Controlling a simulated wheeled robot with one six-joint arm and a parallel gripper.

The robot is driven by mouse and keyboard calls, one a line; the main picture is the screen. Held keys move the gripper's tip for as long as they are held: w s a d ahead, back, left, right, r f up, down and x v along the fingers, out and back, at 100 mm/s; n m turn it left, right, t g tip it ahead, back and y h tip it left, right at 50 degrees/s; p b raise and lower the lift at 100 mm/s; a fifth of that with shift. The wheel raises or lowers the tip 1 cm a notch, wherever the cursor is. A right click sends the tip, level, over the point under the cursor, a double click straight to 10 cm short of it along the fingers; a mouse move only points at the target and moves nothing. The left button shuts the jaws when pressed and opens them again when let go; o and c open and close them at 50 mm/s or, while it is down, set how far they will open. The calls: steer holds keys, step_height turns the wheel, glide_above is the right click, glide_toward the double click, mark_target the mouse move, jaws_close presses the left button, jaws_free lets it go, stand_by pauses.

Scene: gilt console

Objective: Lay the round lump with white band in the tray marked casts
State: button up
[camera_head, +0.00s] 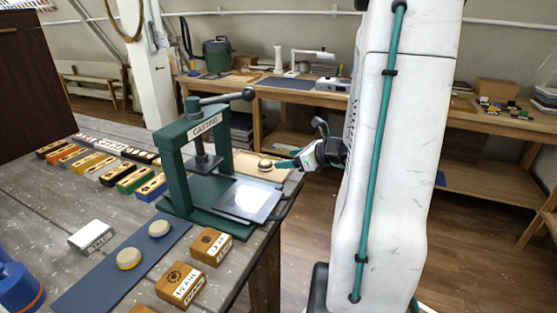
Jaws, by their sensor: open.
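My gripper (285,164) reaches in from the right behind the green press, with its jaws open and their tips close to a small round lump (265,165). That lump looks brownish with a pale part; I cannot tell for sure that this is a white band, or whether a finger touches it. It sits on a light wooden tray or board (248,160) whose marking I cannot read. Two round cream lumps, one near (128,258) and one farther back (159,228), lie on a dark blue mat (83,287). No "casts" label is readable.
Wooden labelled blocks (181,284), a white block (91,237) and coloured moulds (93,165) crowd the table.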

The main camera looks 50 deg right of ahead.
steer(key=v, duration=0.2)
steer(key=shift+s+r, duration=0.1)
steer(key=shift+s, duration=0.15)
steer(key=shift+s+a+r, duration=0.1)
steer(key=shift+s+r, duration=0.05)
steer(key=a+r+n+g+y, duration=0.1)
steer(key=a+n, duration=0.1)
steer(key=a, duration=0.2)
steer(key=w+a+r+n+y, duration=0.1)
steer(key=a+n, duration=0.2)
steer(key=a, duration=0.1)
steer(key=w+a+r+n+g+y, duration=0.1)
steer(key=a+n+y, duration=0.1)
steer(key=a, duration=0.2)
steer(key=shift+r+n+g, duration=0.3)
steer(key=shift+r, duration=0.05)
steer(key=s+a+r+n+g+y, duration=0.2)
steer(key=s+a+n+g, duration=0.15)
steer(key=a+n, duration=0.6)
steer(key=s+a+r+n+g+h, duration=0.25)
steer(key=s+a+n+g, duration=0.25)
steer(key=s+a+n, duration=0.4)
steer(key=s+n+h, duration=0.1)
steer(key=n, duration=0.1)
steer(key=s+n+h, duration=0.2)
steer(key=n, duration=0.1)
steer(key=s+r+n+h, duration=0.1)
steer(key=s+n+h, duration=0.1)
steer(key=n, duration=0.1)
steer(key=shift+d, duration=0.25)
